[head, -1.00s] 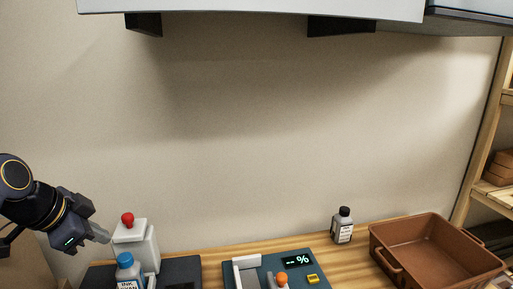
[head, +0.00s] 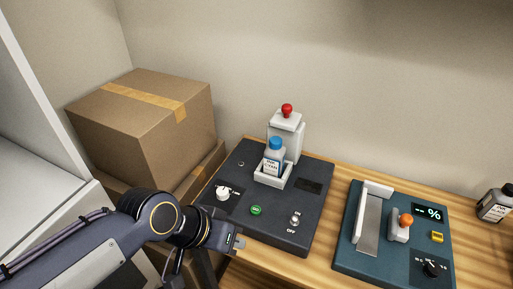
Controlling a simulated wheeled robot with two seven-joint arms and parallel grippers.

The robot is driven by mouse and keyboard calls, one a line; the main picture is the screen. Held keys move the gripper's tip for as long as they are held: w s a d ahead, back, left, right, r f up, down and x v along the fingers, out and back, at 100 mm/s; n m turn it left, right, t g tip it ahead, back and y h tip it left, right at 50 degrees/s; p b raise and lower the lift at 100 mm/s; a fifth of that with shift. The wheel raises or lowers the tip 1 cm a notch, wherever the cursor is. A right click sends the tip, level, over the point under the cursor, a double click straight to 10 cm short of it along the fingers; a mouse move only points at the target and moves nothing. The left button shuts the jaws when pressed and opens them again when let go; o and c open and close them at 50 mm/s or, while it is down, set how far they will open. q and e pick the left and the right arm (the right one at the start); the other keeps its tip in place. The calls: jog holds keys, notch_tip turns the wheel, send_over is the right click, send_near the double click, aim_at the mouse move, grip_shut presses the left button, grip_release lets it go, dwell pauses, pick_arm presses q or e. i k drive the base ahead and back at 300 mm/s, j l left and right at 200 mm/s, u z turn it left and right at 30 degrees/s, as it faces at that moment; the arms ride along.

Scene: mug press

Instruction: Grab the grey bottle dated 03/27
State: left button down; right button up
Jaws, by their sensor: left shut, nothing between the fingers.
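A small grey bottle with a black cap (head: 494,206) stands on the wooden table at the right edge of the head view, partly cut off by the frame. Its label is too small to read, so I cannot tell its date. A blue-capped bottle (head: 273,160) sits upright in a white holder on the dark machine; its label seems to say ink cyan. My left gripper (head: 240,243) is shut and empty, low in front of the dark machine, far left of the grey bottle. My right gripper is out of view.
The dark machine (head: 243,182) has a knob, a green button and a switch. A teal device (head: 400,258) with a display, an orange-topped lever and a knob stands right of it. Cardboard boxes (head: 140,125) are at the left. Bare table lies between the devices.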

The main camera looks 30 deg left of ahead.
aim_at(274, 155)
jog(key=u, duration=1)
